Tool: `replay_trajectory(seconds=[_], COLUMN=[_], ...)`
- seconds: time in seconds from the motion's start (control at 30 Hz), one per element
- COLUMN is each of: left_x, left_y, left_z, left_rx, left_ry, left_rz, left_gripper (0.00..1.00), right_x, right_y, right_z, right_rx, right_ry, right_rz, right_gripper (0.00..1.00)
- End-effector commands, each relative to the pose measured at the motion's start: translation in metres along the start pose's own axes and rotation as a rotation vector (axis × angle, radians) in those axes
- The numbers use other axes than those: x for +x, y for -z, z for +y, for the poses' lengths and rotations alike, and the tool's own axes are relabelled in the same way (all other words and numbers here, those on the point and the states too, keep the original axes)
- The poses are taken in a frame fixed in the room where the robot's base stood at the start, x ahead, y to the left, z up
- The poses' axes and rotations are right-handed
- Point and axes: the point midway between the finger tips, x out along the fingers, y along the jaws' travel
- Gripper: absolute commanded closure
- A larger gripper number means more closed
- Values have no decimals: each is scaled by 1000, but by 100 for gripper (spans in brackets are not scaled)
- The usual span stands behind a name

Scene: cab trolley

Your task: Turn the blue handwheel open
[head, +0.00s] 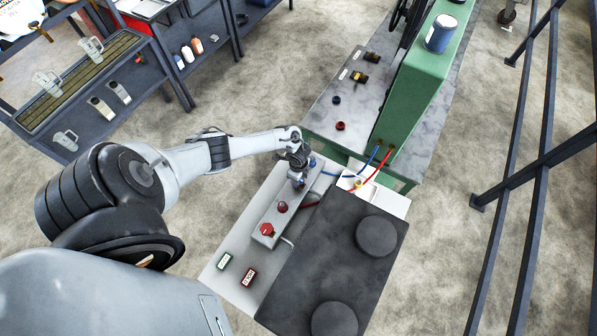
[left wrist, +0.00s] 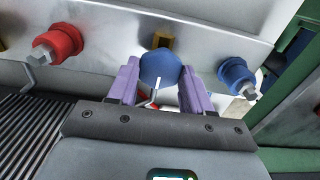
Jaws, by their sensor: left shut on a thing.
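The blue handwheel (left wrist: 160,66) shows in the left wrist view between the two purple fingers of my left gripper (left wrist: 161,80). The gripper is shut on it. The handwheel sits in front of a brass fitting on a metal block (left wrist: 110,45). In the head view my left gripper (head: 298,181) points down at the far end of the same grey block (head: 264,216), and the arm end mostly hides the handwheel there. My right gripper is not in view.
On the block, a red fitting (left wrist: 58,43) is left of the handwheel and a blue fitting (left wrist: 237,75) is right. Red knobs (head: 267,229) are nearer me. A dark plate with round lids (head: 365,270), hoses (head: 374,171) and a green cabinet (head: 420,85) stand close by.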

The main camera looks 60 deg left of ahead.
Motion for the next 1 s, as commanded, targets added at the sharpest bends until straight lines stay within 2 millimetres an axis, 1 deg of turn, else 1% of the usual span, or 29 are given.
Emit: replay_trajectory(seconds=[0.03, 0.17, 0.2, 0.47, 0.63, 0.77, 1.0], left_x=[-1, -1, 0, -1, -10, -28, -70], left_y=[1, 0, 0, 0, -1, -1, 0], left_z=[0, 0, 0, 0, -1, 0, -1], left_rx=[-1, -1, -1, 0, 0, 2, 2], left_ry=[0, 1, 0, 0, 2, 2, 3], left_rz=[1, 1, 1, 0, -1, 0, 2], left_gripper=[47, 27, 25, 25, 25, 25, 25], right_x=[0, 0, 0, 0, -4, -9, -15], right_y=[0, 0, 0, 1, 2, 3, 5], right_z=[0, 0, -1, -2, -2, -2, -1], right_rx=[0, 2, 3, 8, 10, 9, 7], right_ry=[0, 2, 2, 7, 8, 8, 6], right_rz=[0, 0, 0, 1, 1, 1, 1], right_gripper=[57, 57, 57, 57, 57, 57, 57])
